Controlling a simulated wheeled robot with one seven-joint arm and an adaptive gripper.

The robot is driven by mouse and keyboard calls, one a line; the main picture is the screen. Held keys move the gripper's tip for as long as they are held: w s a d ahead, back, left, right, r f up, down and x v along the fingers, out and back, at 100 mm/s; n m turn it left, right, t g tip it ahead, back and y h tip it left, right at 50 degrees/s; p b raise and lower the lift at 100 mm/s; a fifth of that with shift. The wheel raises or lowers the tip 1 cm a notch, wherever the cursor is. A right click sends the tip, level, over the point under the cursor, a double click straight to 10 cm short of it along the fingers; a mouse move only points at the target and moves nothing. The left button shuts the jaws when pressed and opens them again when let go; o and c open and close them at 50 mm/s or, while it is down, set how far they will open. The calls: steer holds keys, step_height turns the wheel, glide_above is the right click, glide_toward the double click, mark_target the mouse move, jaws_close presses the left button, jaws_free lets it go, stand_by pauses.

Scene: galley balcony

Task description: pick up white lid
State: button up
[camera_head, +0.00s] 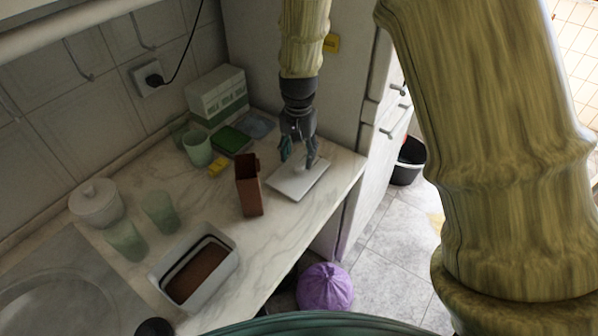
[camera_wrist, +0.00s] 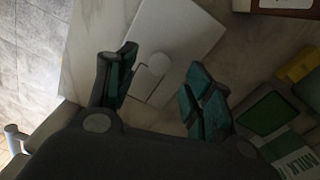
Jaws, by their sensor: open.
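The white lid (camera_head: 290,189) is a flat rectangle lying on the marble counter near its right end. In the wrist view the white lid (camera_wrist: 180,30) shows a round knob near its middle. My gripper (camera_head: 298,160) is over the lid, pointing down. In the wrist view my gripper (camera_wrist: 161,76) is open, with one finger on each side of the knob. The fingers hide part of the lid, and I cannot tell whether they touch it.
A brown upright box (camera_head: 249,186) stands just left of the lid. A white container with brown contents (camera_head: 212,285), green cups (camera_head: 160,212), a lidded white pot (camera_head: 97,204) and a carton (camera_head: 216,95) are also on the counter. A wall stands behind the gripper.

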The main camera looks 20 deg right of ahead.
mark_target(299, 165)
steer(key=shift+w+d+f+p, duration=0.1)
steer(key=shift+f+p, duration=0.95)
steer(key=shift+f, duration=1.55)
jaws_close()
